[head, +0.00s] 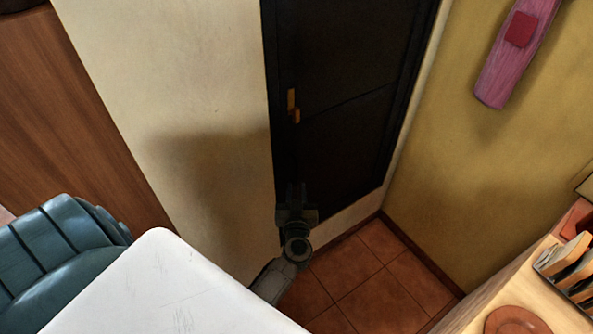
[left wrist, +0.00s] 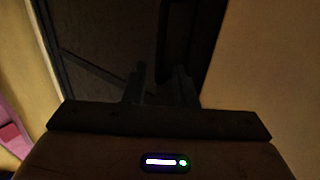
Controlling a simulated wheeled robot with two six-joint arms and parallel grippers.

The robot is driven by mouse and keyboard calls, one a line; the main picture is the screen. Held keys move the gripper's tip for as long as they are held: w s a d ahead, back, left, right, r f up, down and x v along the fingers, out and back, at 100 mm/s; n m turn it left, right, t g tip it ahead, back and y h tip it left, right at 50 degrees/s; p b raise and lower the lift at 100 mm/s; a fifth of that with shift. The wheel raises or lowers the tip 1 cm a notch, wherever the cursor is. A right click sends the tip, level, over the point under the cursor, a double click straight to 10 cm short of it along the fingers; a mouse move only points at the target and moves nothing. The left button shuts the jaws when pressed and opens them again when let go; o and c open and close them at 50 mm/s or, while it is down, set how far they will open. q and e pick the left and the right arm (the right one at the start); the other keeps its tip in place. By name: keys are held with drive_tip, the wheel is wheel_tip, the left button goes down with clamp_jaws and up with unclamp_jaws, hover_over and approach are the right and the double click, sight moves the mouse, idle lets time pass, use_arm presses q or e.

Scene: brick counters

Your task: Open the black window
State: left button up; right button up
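The black window (head: 345,75) is a tall dark panel in a black frame, set in the cream wall in the head view. It looks shut. Its small orange-brown handle (head: 293,105) is on the left side of the panel. My left gripper (head: 296,188) is in front of the lower left part of the window, below the handle and apart from it. In the left wrist view the two fingers (left wrist: 160,78) stand apart with nothing between them, and the dark window panel (left wrist: 105,40) is beyond them. My right gripper is in neither view.
A white surface (head: 165,290) and a teal ribbed object (head: 55,250) are at lower left. A counter (head: 550,310) with a brown plate (head: 517,321) is at lower right. A pink board (head: 515,55) hangs on the yellow wall. Tiled floor (head: 375,285) shows clear below the window.

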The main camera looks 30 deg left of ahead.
sight(297, 173)
use_arm(q)
drive_tip(key=x, duration=0.6)
drive_tip(key=shift+w+a+f, duration=0.1)
drive_tip(key=shift+w+a, duration=0.3)
drive_tip(key=shift+w, duration=0.1)
clamp_jaws()
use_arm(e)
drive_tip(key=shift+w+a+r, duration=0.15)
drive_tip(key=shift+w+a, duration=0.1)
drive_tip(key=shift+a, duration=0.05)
